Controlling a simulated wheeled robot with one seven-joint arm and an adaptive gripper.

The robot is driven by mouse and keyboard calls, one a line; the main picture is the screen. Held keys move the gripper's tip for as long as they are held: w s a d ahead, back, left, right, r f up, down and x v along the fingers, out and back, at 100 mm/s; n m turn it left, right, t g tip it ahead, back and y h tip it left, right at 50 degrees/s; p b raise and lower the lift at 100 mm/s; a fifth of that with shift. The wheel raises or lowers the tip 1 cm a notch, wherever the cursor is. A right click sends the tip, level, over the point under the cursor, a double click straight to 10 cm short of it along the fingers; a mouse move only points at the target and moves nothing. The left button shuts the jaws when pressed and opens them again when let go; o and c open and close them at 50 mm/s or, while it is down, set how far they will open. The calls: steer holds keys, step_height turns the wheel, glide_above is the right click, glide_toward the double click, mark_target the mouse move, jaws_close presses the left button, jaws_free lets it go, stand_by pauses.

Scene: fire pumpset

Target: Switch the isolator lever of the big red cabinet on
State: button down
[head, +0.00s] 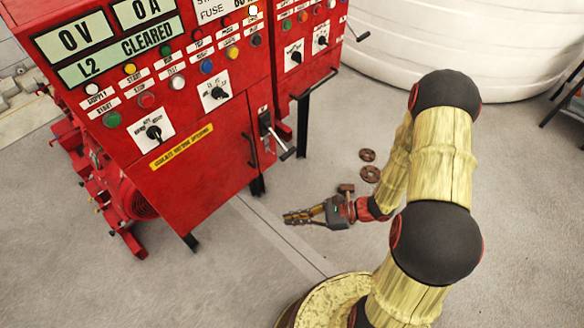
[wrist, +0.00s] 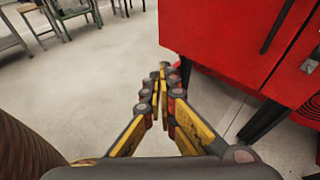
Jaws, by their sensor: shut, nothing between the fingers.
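The big red cabinet (head: 205,135) stands at the left and centre of the head view. My gripper (head: 287,217) is shut and empty, below the lever and in front of the cabinet, apart from both. In the wrist view my gripper's fingers (wrist: 163,72) meet at the tips, with the cabinet (wrist: 230,40) close on the right. I cannot clearly make out the lever there.
A second red panel (head: 310,50) with its own side lever adjoins on the right. A large white tank (head: 450,45) stands behind. Red pump parts (head: 120,195) and dark cabinet legs reach the floor. Tables (wrist: 70,12) stand far off in the wrist view.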

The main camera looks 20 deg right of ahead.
steer(key=w+d+f+m+t+h, duration=0.2)
steer(key=w+d+m+t, duration=0.2)
steer(key=w+d+t, duration=0.1)
steer(key=w+d+f+m+t+h, duration=0.1)
steer(key=w+d+m+t+h, duration=0.2)
steer(key=w, duration=0.5)
steer(key=d+m+t, duration=0.1)
steer(key=d+t, duration=0.1)
steer(key=shift+w+d+f+m, duration=0.2)
steer(key=shift+d+f+m, duration=0.15)
steer(key=shift+m, duration=0.05)
steer(key=b+x, duration=0.4)
steer(key=x, duration=0.6)
steer(key=shift+s+d+r+b, duration=0.15)
steer(key=shift+r+b, duration=0.1)
steer(key=shift+r, duration=0.7)
steer(key=shift+s+d+r+b, duration=0.15)
steer(key=shift+r+b, duration=0.1)
steer(key=shift+r, duration=0.65)
steer(key=shift+r+h, duration=0.1)
steer(key=shift+h, duration=0.2)
